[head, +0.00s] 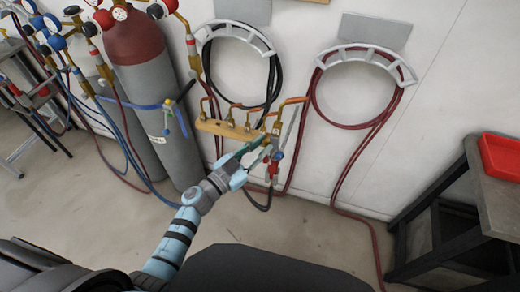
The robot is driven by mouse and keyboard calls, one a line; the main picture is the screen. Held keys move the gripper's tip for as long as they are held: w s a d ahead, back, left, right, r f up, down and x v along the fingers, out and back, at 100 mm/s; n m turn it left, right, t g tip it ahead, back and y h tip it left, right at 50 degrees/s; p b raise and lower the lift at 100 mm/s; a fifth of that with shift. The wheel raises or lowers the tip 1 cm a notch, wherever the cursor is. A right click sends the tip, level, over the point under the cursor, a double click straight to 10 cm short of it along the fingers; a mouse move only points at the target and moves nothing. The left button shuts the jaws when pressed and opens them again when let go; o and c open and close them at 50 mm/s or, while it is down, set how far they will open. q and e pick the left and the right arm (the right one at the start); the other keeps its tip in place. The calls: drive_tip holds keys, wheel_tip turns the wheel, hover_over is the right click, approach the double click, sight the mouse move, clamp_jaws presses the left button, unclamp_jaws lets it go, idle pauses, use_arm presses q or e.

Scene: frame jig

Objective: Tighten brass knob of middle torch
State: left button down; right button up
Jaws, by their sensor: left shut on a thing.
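A yellow-brown rack (222,128) on the wall holds several torches with bent copper tips. The torch at its right end (275,160) hangs with red and blue fittings and a hose at its lower end. My left gripper (262,150) is at this torch, just below the right end of the rack, and is shut on a part of it. The fingers and the torch overlap, so I cannot tell which part is held. A brass knob is too small to make out for certain. My right gripper is not in view.
Tall gas cylinders (138,60) with gauges stand on the left. Coiled hoses hang on two wall hooks (372,52), one dark and one red. A dark bench (490,190) with a red tray (503,155) stands on the right. The floor between is mostly clear.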

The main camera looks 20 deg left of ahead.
use_arm(q)
drive_tip(key=shift+w+a+f+m+g+h+b, duration=0.15)
drive_tip(key=shift+m+g+h+b, duration=0.9)
drive_tip(key=shift+m+b, duration=2.6)
drive_tip(key=shift+f+m+g+h+b, duration=0.25)
drive_tip(key=shift+m+h+b, duration=1.9)
drive_tip(key=shift+m, duration=2.6)
drive_tip(key=shift+w+a+f+m+g+h+b, duration=0.15)
drive_tip(key=shift+m+g+h+b, duration=0.7)
drive_tip(key=shift+m+b, duration=3)
drive_tip(key=shift+m+p, duration=0.4)
drive_tip(key=shift+m, duration=0.05)
drive_tip(key=c, duration=1.5)
unclamp_jaws()
drive_tip(key=shift+o, duration=0.2)
